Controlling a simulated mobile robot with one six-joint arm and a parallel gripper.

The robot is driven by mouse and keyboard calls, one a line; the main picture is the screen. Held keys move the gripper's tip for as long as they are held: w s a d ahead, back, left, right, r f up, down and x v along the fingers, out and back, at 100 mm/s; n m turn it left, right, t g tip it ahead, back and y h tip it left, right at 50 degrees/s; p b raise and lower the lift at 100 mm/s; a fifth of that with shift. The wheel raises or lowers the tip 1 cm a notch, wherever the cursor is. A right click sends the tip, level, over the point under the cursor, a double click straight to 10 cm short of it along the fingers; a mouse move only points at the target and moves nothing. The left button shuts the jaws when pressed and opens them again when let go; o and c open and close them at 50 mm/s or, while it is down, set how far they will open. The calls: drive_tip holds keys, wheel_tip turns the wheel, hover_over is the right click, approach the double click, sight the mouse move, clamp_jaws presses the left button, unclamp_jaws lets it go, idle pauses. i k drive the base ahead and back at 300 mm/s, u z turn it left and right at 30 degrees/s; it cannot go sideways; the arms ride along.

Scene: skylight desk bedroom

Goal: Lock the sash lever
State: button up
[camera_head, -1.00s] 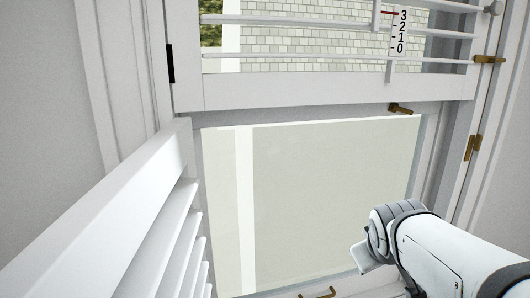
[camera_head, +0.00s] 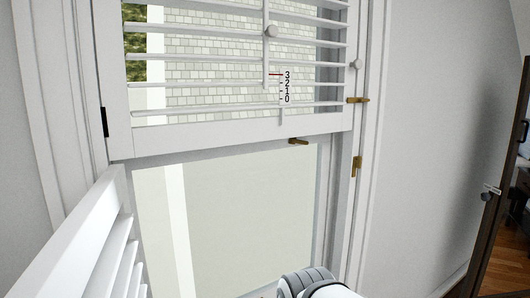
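A small brass lever (camera_head: 299,141) sits just below the lower rail of the louvred upper panel, near its right end, above the pale lower window pane (camera_head: 245,215). It points roughly sideways. A second brass piece (camera_head: 358,100) sticks out sideways on the right frame, level with the lowest slats. A third brass piece (camera_head: 356,166) stands upright on the frame below it. I cannot tell which one is the sash lever. A rounded white and grey part of my arm shows at the bottom edge; my gripper is not in view.
A louvred shutter panel (camera_head: 100,230) stands open at the lower left. The upper panel's slats carry a 0 to 3 scale (camera_head: 286,87) with a red mark at 3. Bare wall (camera_head: 430,150) lies to the right, then a dark-framed mirror or opening (camera_head: 497,200).

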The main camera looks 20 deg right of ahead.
sight(293, 141)
drive_tip(key=k, duration=0.8)
drive_tip(key=z, duration=0.55)
drive_tip(key=i, duration=0.95)
drive_tip(key=z, duration=0.45)
drive_tip(key=i, duration=0.8)
drive_tip(key=u, duration=0.4)
